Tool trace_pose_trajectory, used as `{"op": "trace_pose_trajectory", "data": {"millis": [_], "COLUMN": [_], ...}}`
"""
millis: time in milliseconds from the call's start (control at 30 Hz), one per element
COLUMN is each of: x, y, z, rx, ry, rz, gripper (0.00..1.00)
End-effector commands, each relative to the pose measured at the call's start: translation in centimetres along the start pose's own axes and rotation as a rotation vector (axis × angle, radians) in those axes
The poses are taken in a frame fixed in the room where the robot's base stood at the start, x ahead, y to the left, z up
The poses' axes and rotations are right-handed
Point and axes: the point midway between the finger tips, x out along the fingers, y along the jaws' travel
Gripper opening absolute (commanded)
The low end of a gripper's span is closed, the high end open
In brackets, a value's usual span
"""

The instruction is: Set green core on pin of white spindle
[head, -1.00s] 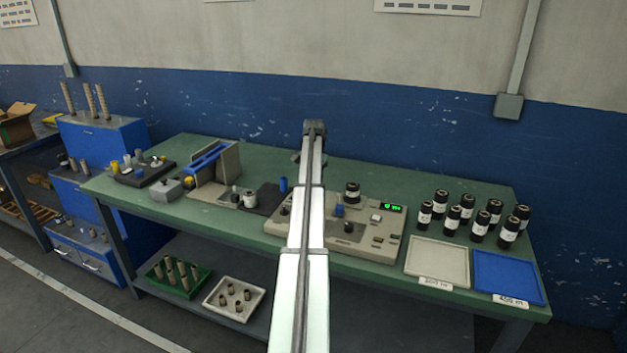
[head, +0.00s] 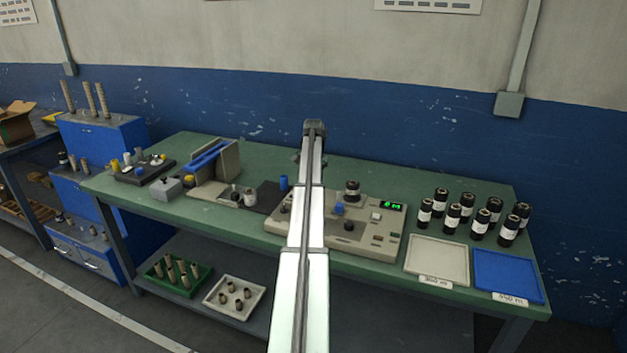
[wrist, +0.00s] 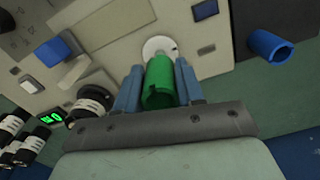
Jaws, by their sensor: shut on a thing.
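The green core (wrist: 160,84) is in the wrist view, held between the two blue fingers of my gripper (wrist: 158,70). The gripper is shut on its sides. The white spindle (wrist: 153,45) shows as a round white disc on the machine just beyond the core's far end. A small pale piece at that end looks like the pin, partly covered by the core. I cannot tell whether the core is around the pin or only in front of it. In the head view, my arm hides the gripper, core and spindle.
The beige machine (head: 376,238) has knobs, a blue button, a black roll (head: 352,191) and a green display (head: 392,206). A blue core (wrist: 269,45) stands close by. Several black rolls, a pale tray (head: 437,260) and a blue tray (head: 508,277) are at the right.

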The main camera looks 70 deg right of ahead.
Motion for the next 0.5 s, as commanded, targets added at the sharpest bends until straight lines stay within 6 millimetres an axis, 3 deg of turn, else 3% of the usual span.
{"op": "trace_pose_trajectory", "data": {"millis": [500], "x": [0.82], "y": [0.0], "z": [0.0], "rx": [0.0], "ry": [0.0], "rz": [0.0], "gripper": [0.09]}}
